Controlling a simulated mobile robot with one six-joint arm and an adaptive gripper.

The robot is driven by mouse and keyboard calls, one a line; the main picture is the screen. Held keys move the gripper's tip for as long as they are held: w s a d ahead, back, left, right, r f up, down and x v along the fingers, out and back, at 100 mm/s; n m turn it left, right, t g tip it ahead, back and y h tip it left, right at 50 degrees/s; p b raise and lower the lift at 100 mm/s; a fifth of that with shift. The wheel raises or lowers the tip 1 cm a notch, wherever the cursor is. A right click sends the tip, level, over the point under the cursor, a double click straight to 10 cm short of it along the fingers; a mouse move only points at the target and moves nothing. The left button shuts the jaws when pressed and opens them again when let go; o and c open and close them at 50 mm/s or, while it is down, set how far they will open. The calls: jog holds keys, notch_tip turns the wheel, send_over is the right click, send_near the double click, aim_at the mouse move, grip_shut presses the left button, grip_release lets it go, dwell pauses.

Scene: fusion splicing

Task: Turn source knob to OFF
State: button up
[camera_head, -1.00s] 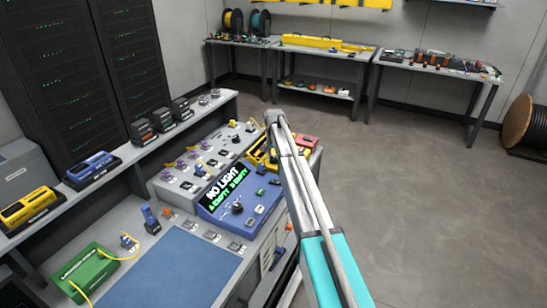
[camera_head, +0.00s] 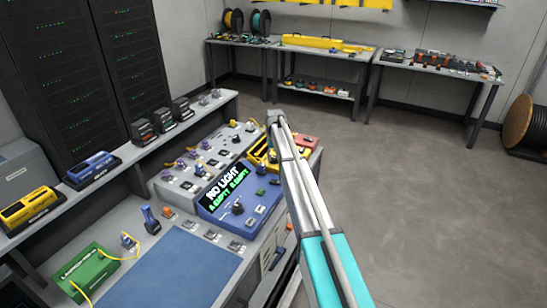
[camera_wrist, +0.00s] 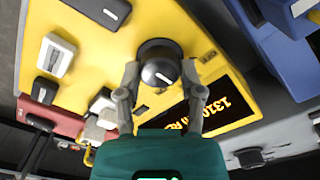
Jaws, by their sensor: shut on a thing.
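In the wrist view a black round knob (camera_wrist: 160,70) with a white pointer line stands on a yellow instrument (camera_wrist: 195,30). My gripper (camera_wrist: 160,77) is shut on this knob, one finger on each side. A dark display (camera_wrist: 228,105) on the yellow instrument shows orange characters, partly hidden by a finger; "1310" is readable. In the head view the yellow instrument (camera_head: 262,155) is mostly hidden behind my arm, and the knob and fingers cannot be made out. The knob's position labels are not readable.
A grey panel with several connectors (camera_head: 185,170) lies behind.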

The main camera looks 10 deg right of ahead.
jog(key=n, duration=0.4)
jog(key=shift+n, duration=0.4)
jog(key=n, duration=0.4)
jog(key=shift+w, duration=0.1)
jog(key=o, duration=1.2)
jog(key=shift+r, duration=0.1)
